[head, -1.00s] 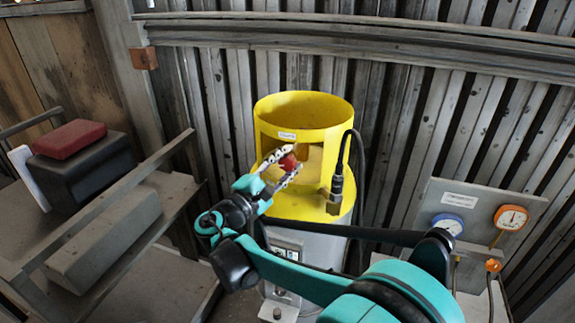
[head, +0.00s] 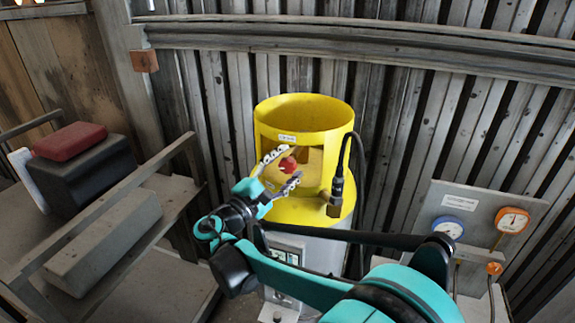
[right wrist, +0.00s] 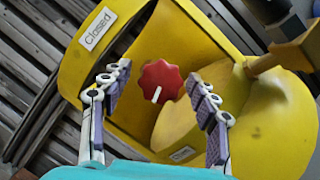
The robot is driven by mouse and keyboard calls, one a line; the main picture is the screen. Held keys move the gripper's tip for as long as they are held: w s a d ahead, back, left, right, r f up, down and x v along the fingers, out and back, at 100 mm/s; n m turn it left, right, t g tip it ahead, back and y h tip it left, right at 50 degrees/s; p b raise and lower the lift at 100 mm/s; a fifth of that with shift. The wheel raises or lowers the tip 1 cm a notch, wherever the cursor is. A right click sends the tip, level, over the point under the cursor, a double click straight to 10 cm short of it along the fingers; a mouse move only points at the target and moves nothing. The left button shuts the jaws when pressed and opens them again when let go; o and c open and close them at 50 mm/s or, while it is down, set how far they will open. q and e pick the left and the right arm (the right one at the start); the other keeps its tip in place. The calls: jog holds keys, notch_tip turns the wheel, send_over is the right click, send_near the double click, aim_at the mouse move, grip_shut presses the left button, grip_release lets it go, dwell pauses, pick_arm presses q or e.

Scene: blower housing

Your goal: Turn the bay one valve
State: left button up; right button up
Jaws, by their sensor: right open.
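The valve is a red scalloped knob (head: 288,164) with a white pointer mark, inside the opening of the yellow housing (head: 305,113) on top of a grey cylinder. In the right wrist view the red knob (right wrist: 160,81) sits between the two fingers. Its white mark points downward, slightly left. My right gripper (head: 281,168) is open, with a finger on each side of the knob and gaps showing between them in the wrist view. A "Closed" label (right wrist: 97,29) is on the housing rim, and another label (right wrist: 182,154) is lower down. My left gripper is not in view.
A brass fitting with a black hose (head: 337,192) stands right of the opening. A panel with blue (head: 449,227) and orange gauges (head: 512,220) is at the right. A shelf (head: 176,197) with a black box (head: 82,170) and red case (head: 69,140) is at the left.

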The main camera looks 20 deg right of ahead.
jog(key=v, duration=1.1)
jog(key=shift+s+a, duration=0.2)
jog(key=shift+a, duration=0.05)
jog(key=s+d+f+m+g+y+b, duration=0.2)
jog(key=d+f+y+b, duration=0.1)
jog(key=d+f, duration=0.45)
jog(key=s+d+f+m+g+y+b, duration=0.1)
jog(key=s+d+f+g+y+b, duration=0.15)
jog(key=d+f, duration=0.45)
jog(key=s+a+f+m+y+b, duration=0.2)
jog(key=s+f+m+y+b, duration=0.1)
jog(key=f, duration=0.5)
jog(key=s+a+f+m+y+b, duration=0.2)
jog(key=s+f+m+y+b, duration=0.1)
jog(key=s+f+m+y, duration=0.3)
jog(key=s+f+y, duration=0.2)
jog(key=s+f, duration=0.1)
jog(key=s, duration=0.1)
jog(key=shift+s+m+b, duration=0.25)
jog(key=shift+m+b, duration=0.05)
